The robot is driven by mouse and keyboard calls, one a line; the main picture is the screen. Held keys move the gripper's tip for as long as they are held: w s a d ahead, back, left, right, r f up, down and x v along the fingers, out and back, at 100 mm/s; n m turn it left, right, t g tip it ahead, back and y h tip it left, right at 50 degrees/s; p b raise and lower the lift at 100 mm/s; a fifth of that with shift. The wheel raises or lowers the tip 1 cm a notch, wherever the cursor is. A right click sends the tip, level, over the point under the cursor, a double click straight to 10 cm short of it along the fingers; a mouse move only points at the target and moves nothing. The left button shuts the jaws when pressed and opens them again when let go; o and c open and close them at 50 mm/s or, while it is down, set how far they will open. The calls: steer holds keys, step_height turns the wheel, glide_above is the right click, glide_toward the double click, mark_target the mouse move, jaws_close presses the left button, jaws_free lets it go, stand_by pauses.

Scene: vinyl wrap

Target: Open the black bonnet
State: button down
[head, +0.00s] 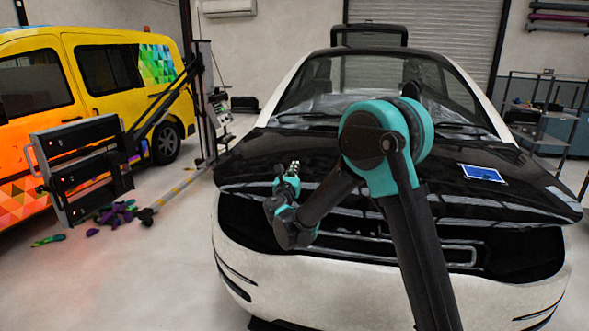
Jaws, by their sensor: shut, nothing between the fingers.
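The black bonnet (247,158) of the white car (240,240) is in front of me in the head view. Its front edge stands slightly proud of the front end, with a dark gap under it. My gripper (294,165) is over the left part of the bonnet in the picture, with its fingers pointing up and away from me. It is shut and holds nothing. I cannot tell whether it touches the bonnet. My arm hides the middle of the bonnet and part of the windscreen.
A blue tablet-like item (482,173) lies on the bonnet's right side. A yellow van (85,75) and a panelled stand (80,160) are at left, with coloured scraps (118,212) on the floor. A metal shelf (545,125) stands at right. Floor is clear at front left.

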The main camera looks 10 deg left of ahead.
steer(key=shift+f, duration=0.1)
stand_by(0.7)
steer(key=s+f, duration=0.8)
steer(key=a+f+t, duration=0.1)
steer(key=a+f, duration=0.3)
steer(key=f, duration=0.2)
steer(key=w+a+f+t, duration=0.1)
steer(key=a+f, duration=0.4)
steer(key=f, duration=0.1)
steer(key=a+f+t, duration=0.1)
steer(key=a+f, duration=0.3)
steer(key=f, duration=0.2)
steer(key=shift+w+a+f+t, duration=0.15)
steer(key=shift+a+f+t, duration=0.05)
steer(key=shift+f+t, duration=0.15)
steer(key=x, duration=1)
